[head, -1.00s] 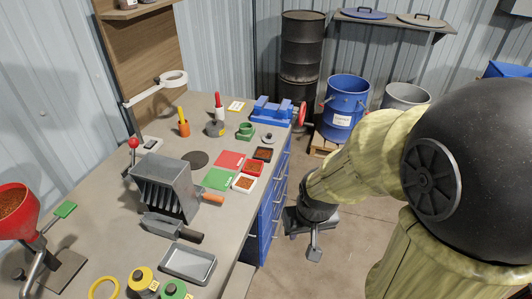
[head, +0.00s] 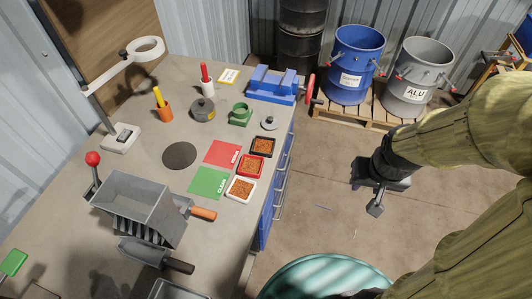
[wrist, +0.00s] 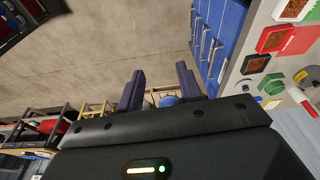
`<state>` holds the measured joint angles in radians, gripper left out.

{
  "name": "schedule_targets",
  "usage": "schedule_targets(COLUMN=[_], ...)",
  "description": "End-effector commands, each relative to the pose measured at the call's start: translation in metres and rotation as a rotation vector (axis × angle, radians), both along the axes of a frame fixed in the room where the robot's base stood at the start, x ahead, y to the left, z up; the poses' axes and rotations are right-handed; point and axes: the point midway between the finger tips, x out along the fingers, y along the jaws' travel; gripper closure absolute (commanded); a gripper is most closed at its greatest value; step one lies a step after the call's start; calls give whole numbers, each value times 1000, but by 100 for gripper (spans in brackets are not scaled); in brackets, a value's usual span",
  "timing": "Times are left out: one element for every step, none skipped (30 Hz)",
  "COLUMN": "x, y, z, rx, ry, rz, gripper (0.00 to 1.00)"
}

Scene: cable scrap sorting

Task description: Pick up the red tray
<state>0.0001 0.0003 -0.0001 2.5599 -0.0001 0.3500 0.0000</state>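The red tray (head: 251,166) is a small square tray with brown granules in it. It lies on the workbench near its right edge, between a black tray (head: 262,147) and a white tray (head: 241,189), both also filled. In the wrist view the red tray (wrist: 274,41) shows at the upper right, on the bench. My gripper (head: 378,200) hangs over the floor to the right of the bench, well apart from the trays. In the wrist view my gripper's two dark fingers (wrist: 159,85) are spread wide with nothing between them.
A red card (head: 222,153) and a green card (head: 209,182) lie left of the trays. A blue vise (head: 272,84) and green ring piece (head: 240,115) stand behind. A grey hopper (head: 135,205) stands at the left front. Floor between bench and drums (head: 355,65) is clear.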

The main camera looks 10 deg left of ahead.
Motion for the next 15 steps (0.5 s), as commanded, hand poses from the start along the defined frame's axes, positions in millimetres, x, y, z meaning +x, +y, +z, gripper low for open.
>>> schedule_targets(x=[0, 0, 0, 0, 0, 0, 0, 0, 0, 0, 0, 0, 1, 2, 6], y=[0, 0, 0, 0, 0, 0, 0, 0, 0, 0, 0, 0, 0, -1, -2], z=[0, 0, 0, 0, 0, 0, 0, 0, 0, 0, 0, 0, 0, 0, -1], rx=[0, 0, 0, 0, 0, 0, 0, 0, 0, 0, 0, 0, -1, -3, -9], ry=[0, 0, 0, 0, 0, 0, 0, 0, 0, 0, 0, 0, -2, -5, -14], rz=[0, 0, 0, 0, 0, 0, 0, 0, 0, 0, 0, 1, 2, 4, 11], gripper=[64, 64, 64, 64, 64, 64, 64, 64, 64, 64, 64, 56, 50, 44, 36])
